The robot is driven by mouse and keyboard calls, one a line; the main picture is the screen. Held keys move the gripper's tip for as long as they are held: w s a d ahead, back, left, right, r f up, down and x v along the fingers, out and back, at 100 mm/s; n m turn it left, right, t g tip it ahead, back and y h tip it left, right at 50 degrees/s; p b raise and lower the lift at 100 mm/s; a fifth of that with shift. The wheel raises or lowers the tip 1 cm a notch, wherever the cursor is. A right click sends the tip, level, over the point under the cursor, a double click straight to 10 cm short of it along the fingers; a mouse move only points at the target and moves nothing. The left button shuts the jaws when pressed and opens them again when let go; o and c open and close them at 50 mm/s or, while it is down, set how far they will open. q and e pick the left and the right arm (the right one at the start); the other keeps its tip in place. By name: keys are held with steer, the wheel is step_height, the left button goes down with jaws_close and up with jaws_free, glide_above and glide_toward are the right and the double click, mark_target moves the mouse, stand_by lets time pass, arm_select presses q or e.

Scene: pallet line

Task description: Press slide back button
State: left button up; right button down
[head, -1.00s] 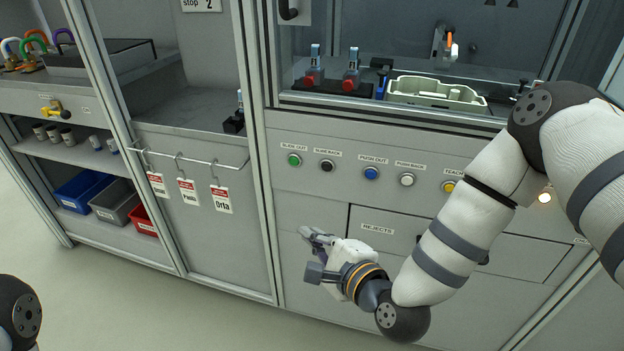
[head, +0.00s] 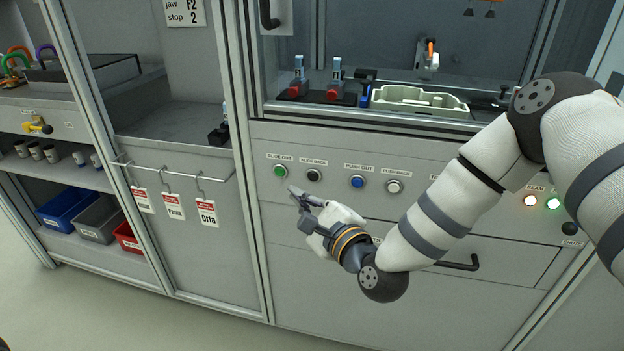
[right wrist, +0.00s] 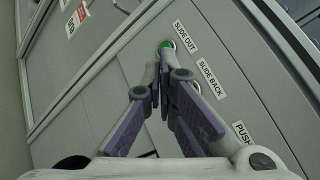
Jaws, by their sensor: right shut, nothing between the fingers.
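The slide back button (head: 314,175) is black with a pale ring, on the grey front panel under its SLIDE BACK label (head: 313,162). The green slide out button (head: 280,171) is to its left. My right gripper (head: 297,191) is shut and empty, its fingertips just below and between these two buttons in the head view. In the right wrist view its fingers (right wrist: 160,70) point at the panel near the green button (right wrist: 167,46); the slide back button (right wrist: 196,85) is mostly hidden behind a finger. Contact with the panel cannot be told. My left gripper is out of view.
The blue push out button (head: 357,182) and white push back button (head: 394,186) are further right. A drawer handle (head: 458,265) sticks out below. A pale green tray (head: 418,103) stands behind the window frame.

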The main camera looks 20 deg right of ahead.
mark_target(313, 176)
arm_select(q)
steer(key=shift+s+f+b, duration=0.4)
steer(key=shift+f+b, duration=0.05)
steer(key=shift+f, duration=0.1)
arm_select(e)
steer(key=shift+w+d, duration=0.65)
steer(key=shift+w, duration=0.25)
steer(key=shift+w+d, duration=0.6)
steer(key=shift+w, duration=0.25)
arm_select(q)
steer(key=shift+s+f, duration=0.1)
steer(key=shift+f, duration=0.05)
arm_select(e)
steer(key=shift+w+d, duration=0.2)
steer(key=shift+w, duration=0.15)
